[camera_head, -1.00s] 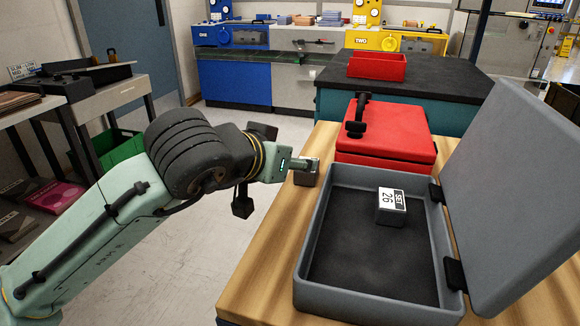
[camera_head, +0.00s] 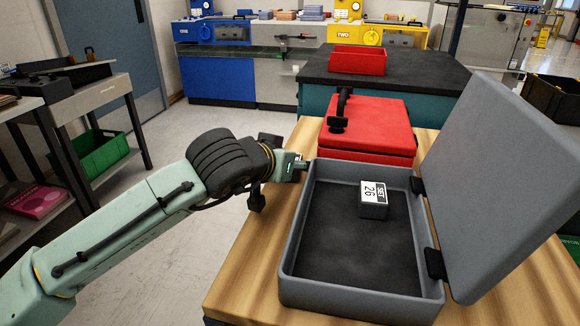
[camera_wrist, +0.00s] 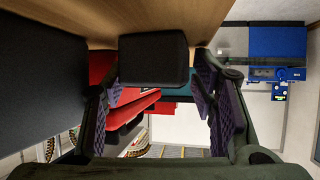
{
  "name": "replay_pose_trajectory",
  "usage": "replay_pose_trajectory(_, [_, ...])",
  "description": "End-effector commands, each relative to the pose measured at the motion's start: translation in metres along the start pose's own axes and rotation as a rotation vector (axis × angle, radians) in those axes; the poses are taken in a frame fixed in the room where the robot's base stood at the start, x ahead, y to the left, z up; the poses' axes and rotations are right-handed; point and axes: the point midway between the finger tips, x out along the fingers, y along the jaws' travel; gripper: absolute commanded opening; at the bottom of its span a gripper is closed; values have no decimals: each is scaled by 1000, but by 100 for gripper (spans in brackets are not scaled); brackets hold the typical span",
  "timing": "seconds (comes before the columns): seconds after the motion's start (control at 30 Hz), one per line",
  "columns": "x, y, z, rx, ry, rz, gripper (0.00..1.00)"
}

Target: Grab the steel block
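A small plain dark-grey block, which I take as the steel block (camera_wrist: 153,58), stands on the wooden table top between my gripper's fingers in the wrist view. My gripper (camera_wrist: 160,92) is open, with a purple-grey padded finger on each side of the block and a narrow gap showing at the right. In the head view my gripper (camera_head: 299,166) is at the table's left edge, beside the back left corner of the open grey case, and largely hides the block. Another block, labelled SET 26 (camera_head: 373,200), lies inside the case.
The open grey case (camera_head: 287,255) stands close right of my gripper, its lid (camera_head: 500,180) raised. A red case (camera_head: 367,128) lies behind it on the wooden table (camera_head: 245,275). A red bin (camera_head: 357,60) sits on a dark counter further back. Open floor lies left of the table.

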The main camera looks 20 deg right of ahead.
Motion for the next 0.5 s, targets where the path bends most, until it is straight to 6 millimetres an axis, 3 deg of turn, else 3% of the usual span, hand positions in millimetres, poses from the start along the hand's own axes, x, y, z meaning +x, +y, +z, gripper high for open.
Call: replay_pose_trajectory(0.5, [0, 0, 0, 0, -1, 0, 18])
